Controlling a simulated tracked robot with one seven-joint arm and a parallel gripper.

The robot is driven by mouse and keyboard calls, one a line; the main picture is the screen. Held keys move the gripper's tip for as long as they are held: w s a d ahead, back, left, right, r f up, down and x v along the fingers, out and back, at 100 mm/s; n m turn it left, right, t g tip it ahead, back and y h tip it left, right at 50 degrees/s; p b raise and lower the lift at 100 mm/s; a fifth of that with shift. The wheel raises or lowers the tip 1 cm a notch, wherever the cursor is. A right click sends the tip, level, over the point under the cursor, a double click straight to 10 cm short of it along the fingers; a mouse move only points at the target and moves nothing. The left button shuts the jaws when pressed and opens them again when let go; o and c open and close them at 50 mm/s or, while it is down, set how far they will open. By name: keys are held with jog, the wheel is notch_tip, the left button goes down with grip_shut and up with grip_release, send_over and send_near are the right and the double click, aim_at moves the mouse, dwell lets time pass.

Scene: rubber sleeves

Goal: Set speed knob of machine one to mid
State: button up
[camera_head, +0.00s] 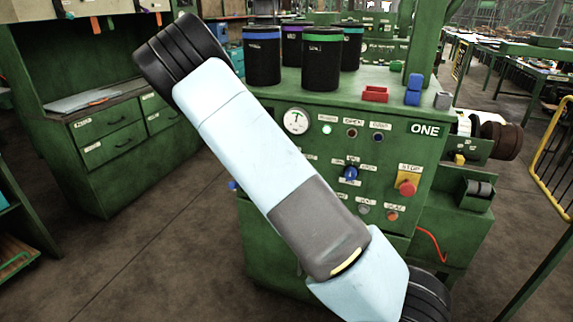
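Machine one (418,150) is a green cabinet with the label ONE at the upper right of its front panel. A blue knob (350,174) sits near the middle of the panel with small labels around it. The labels and the knob's exact setting are too small to read, so I cannot be sure it is the speed knob. My pale blue and grey arm crosses diagonally in front and hides the left and lower parts of the panel. My gripper is not in view.
The panel also has a round gauge (296,121), small lights and a red stop button (407,188) on a yellow plate. Black canisters (322,62), a red tray (375,94) and blue blocks (413,90) stand on top. A green drawer bench (108,150) is at left; open floor lies between.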

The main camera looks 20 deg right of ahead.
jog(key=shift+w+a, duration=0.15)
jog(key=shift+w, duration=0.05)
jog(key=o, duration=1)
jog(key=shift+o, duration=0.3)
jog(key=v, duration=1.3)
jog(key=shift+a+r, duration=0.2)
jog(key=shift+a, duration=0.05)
